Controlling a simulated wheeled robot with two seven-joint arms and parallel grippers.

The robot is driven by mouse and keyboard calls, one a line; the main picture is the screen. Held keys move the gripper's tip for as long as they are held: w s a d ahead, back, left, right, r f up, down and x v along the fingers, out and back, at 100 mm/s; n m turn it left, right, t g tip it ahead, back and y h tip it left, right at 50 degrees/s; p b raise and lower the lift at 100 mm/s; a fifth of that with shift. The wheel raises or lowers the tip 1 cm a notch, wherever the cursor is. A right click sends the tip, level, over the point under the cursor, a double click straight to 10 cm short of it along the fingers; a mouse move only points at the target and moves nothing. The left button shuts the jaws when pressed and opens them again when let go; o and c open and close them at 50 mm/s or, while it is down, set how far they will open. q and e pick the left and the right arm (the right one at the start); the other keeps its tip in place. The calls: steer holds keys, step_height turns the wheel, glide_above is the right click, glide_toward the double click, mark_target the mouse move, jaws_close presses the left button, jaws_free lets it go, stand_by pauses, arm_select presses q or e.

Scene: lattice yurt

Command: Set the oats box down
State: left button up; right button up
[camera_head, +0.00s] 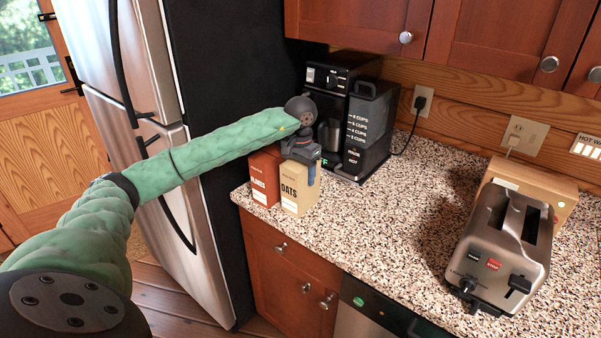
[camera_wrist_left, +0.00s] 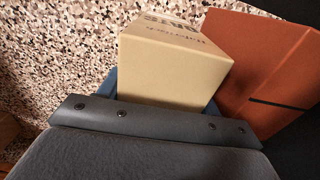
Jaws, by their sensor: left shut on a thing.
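The tan oats box (camera_head: 299,192), with "OATS" on its front, is upright near the left end of the speckled counter (camera_head: 390,215). My left gripper (camera_head: 304,163) comes down over it from above and is shut on its upper part. One blue finger shows on its right side. The oats box also shows in the left wrist view (camera_wrist_left: 172,68), in front of the gripper's grey body. Its base looks at or very near counter level; I cannot tell whether it bears on the counter. My right gripper is not in view.
An orange-red box (camera_head: 265,177) stands close to the left of the oats box. A black coffee maker (camera_head: 365,125) is just behind. A toaster (camera_head: 505,245) and a cardboard box (camera_head: 548,193) stand at the right. The middle of the counter is clear. A steel fridge (camera_head: 140,75) is left.

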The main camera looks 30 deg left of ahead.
arm_select(q)
steer(key=o, duration=1.2)
